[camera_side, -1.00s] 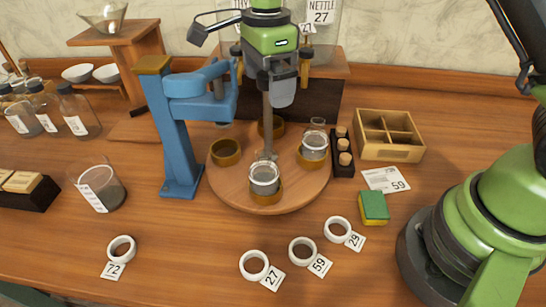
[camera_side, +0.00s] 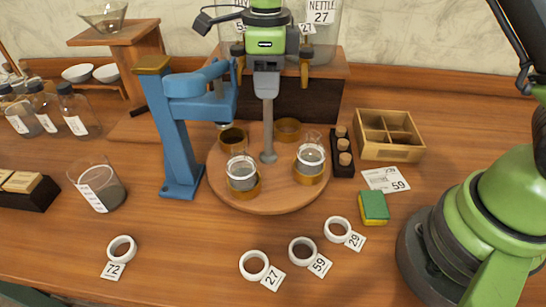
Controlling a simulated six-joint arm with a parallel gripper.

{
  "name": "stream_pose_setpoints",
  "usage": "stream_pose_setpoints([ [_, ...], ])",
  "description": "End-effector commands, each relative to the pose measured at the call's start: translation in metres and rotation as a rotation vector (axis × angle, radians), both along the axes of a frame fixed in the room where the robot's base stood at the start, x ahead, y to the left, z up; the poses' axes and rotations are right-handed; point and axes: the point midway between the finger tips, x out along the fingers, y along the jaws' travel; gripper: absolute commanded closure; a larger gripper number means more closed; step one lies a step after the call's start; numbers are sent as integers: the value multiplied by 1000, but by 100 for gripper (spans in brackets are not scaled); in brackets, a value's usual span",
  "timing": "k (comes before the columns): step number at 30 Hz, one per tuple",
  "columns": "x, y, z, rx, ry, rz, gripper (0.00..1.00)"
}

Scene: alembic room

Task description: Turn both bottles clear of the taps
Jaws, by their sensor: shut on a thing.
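A round wooden turntable (camera_side: 270,200) carries several brass ring holders. Two glass bottles with greyish contents stand upright in holders at its front: the left bottle (camera_side: 241,174) and the right bottle (camera_side: 310,158). Two rear holders look empty. A grey post (camera_side: 268,125) rises from the turntable's middle. My gripper (camera_side: 267,88) is above the middle, shut on the top of this post; the fingertips are hard to make out. Behind it, a left brass tap (camera_side: 239,62) and a right brass tap (camera_side: 304,68) belong to the big jars on the shelf. Both bottles are in front of the taps.
A blue stand (camera_side: 176,130) reaches over the turntable's left edge. A dark rack (camera_side: 343,165) of corked vials stands close to its right edge. A compartment box (camera_side: 390,150), a sponge (camera_side: 373,208) and several white rings with tags lie around it.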

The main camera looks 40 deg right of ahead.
Motion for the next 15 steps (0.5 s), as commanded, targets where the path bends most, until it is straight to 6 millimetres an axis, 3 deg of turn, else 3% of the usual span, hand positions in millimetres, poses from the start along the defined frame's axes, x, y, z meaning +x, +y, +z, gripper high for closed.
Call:
stream_pose_setpoints([
  [11,0,0,0,0,0,-80,86],
  [15,0,0,0,1,-1,-227,86],
])
